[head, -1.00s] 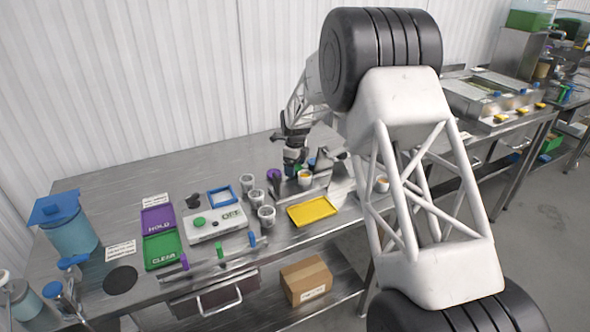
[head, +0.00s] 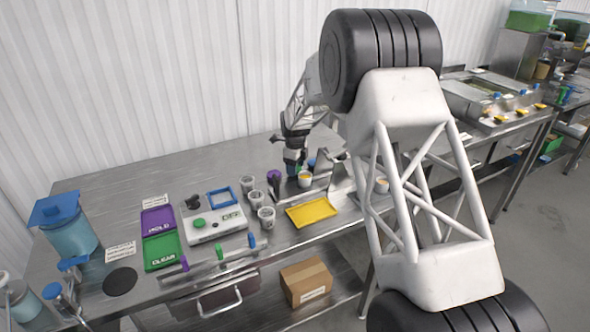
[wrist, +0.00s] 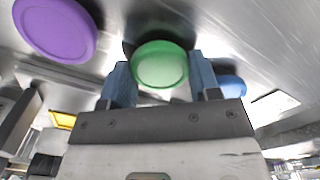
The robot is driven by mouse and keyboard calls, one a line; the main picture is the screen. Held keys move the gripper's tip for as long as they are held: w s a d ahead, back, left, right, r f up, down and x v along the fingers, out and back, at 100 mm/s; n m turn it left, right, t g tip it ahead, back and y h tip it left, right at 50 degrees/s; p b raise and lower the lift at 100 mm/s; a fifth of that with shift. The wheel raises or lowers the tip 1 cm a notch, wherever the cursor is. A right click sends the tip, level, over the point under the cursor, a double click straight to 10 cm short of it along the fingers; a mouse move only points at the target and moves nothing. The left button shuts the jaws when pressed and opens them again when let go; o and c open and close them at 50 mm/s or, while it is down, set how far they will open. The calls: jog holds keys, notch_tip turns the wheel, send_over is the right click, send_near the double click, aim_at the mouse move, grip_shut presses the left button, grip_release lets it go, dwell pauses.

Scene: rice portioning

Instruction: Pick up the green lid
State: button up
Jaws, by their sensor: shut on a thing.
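The green lid (wrist: 160,64) is round with a raised rim and sits between the two blue fingers of my gripper (wrist: 160,82) in the wrist view. The fingers are shut on it from both sides. In the head view my gripper (head: 294,168) is low over the back of the steel table, to the right of a purple lid (head: 274,175). The lid's underside is hidden, so I cannot tell whether it is clear of its support.
The purple lid shows close by in the wrist view (wrist: 56,28), and a blue lid (wrist: 231,86) is at the right. A yellow tray (head: 312,211), several cups and a scale (head: 216,223) stand in front. The table's left back is clear.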

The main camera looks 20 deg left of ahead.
notch_tip(320, 180, up, 10)
dwell(0.7)
dwell(0.4)
jog(key=shift+s+d, duration=0.1)
jog(key=shift+s, duration=0.05)
jog(key=s+d, duration=0.1)
jog(key=s, duration=0.1)
jog(key=s+d+r, duration=0.1)
jog(key=s+d, duration=0.3)
jog(key=shift+s+r, duration=0.15)
jog(key=shift+s, duration=0.2)
jog(key=shift+s+d, duration=0.65)
jog(key=shift+s, duration=0.2)
jog(key=shift+f, duration=2.2)
